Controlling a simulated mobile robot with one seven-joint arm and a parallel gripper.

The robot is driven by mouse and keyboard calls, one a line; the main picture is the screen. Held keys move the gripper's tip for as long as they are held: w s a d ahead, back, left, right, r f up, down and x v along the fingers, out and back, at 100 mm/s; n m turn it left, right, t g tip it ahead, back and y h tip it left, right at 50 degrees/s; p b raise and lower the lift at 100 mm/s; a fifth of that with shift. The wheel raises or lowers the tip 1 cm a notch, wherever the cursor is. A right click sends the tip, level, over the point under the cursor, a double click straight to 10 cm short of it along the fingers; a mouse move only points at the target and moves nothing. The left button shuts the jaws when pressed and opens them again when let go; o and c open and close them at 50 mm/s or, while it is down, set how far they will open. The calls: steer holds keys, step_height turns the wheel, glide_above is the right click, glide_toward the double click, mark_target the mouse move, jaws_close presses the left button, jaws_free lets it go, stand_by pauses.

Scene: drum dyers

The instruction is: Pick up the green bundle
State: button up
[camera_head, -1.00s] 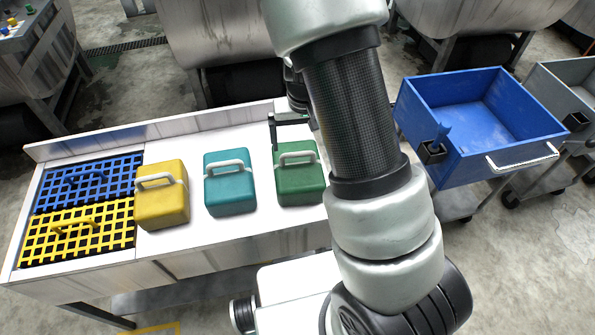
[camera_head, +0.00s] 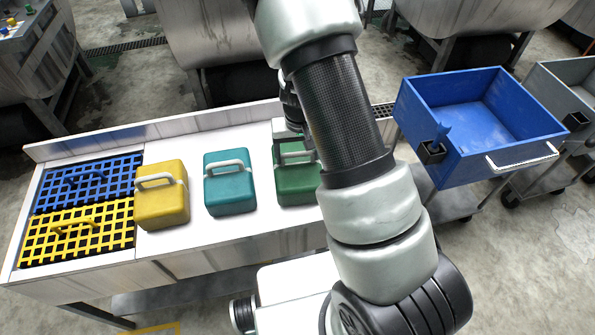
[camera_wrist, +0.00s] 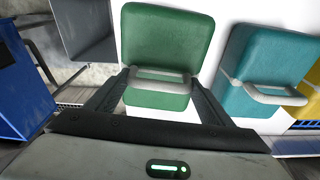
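The green bundle (camera_head: 297,186) is a block with a pale grey handle, upright at the right of a row on the white table (camera_head: 262,236). My arm hides its right edge in the head view. My gripper (camera_head: 296,146) is at the bundle's handle, partly hidden by my arm. In the wrist view the green bundle (camera_wrist: 166,38) is straight ahead, and its handle lies between the two spread fingers of my gripper (camera_wrist: 160,80). The gripper looks open. Whether a finger touches the handle is unclear.
A teal bundle (camera_head: 229,192) stands close left of the green one, and a yellow bundle (camera_head: 161,207) beyond it. Blue (camera_head: 88,180) and yellow grates (camera_head: 75,234) are at the table's left end. A blue open cart (camera_head: 473,168) stands to the right.

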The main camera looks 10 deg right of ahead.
steer(key=shift+w+r, duration=0.1)
steer(key=c, duration=1.3)
